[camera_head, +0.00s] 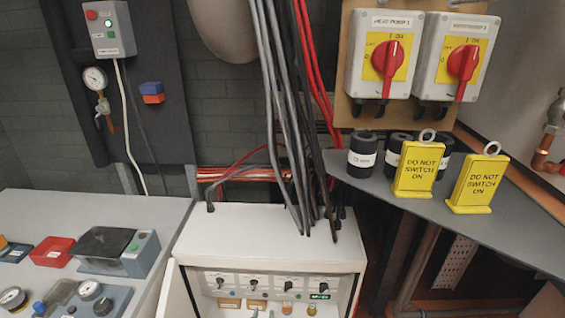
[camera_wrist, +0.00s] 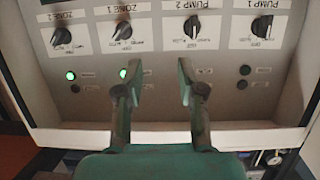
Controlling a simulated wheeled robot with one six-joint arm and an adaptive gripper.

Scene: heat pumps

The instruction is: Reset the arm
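My gripper (camera_wrist: 158,80) shows in the wrist view, with its two green-grey fingers apart and nothing between them. It is in front of the control panel (camera_wrist: 222,80), whose labels appear upside down. The fingertips lie below the black knobs in the picture, between the ZONE 1 knob (camera_wrist: 123,31) and the PUMP 2 knob (camera_wrist: 193,27). I cannot tell whether they touch the panel. My arm and gripper do not show in the head view, where the white control cabinet (camera_head: 268,240) stands at the lower middle.
Green lamps (camera_wrist: 70,75) glow under the zone knobs. Two red rotary switches (camera_head: 388,60) are on the wall at upper right. Two yellow DO NOT SWITCH ON tags (camera_head: 419,168) and black cylinders (camera_head: 362,158) stand on a grey shelf (camera_head: 520,232). Cables (camera_head: 290,120) run down to the cabinet.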

